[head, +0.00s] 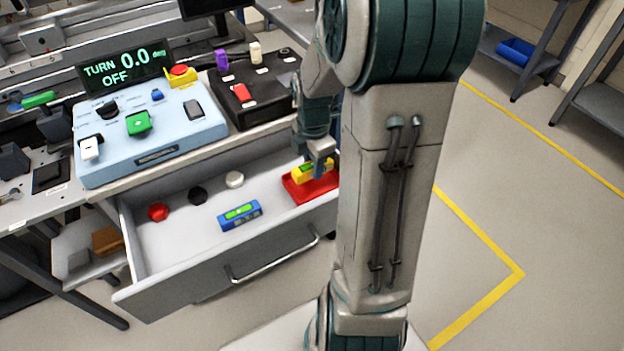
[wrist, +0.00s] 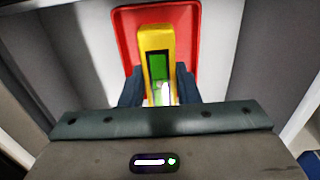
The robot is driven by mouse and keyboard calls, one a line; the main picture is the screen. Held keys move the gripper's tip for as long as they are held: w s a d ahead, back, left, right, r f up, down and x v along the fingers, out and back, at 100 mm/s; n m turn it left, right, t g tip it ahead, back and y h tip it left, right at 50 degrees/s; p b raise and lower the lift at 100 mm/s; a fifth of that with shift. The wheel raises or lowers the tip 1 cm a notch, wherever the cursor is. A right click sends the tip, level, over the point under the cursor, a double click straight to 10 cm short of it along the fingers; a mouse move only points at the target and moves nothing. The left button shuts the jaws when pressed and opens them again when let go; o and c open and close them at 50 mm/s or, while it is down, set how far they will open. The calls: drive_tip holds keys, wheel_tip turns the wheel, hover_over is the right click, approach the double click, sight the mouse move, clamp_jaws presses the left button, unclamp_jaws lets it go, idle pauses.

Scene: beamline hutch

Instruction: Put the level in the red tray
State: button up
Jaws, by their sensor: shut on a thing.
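A yellow level (head: 301,172) with a green window is between the fingers of my gripper (head: 320,167), over the red tray (head: 318,192) at the right end of the open drawer. In the wrist view, the dark fingers of my gripper (wrist: 158,92) are shut on the sides of the yellow level (wrist: 155,36). The red tray (wrist: 211,32) lies behind and around it there. I cannot tell whether the level touches the tray floor. A blue level (head: 240,215) with a green window lies in the middle of the drawer, apart from the tray.
The open drawer (head: 180,270) also holds a red knob (head: 158,212), a black knob (head: 197,195) and a white knob (head: 234,179). Above it stand a light blue control box (head: 170,135) and a black box (head: 262,105). The floor at the right is clear.

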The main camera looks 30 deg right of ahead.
sight(313, 185)
drive_tip(key=shift+f+b, duration=0.65)
drive_tip(key=shift+f, duration=1.45)
drive_tip(key=shift+f, duration=0.1)
drive_tip(key=shift+f, duration=0.15)
drive_tip(key=o, duration=1.1)
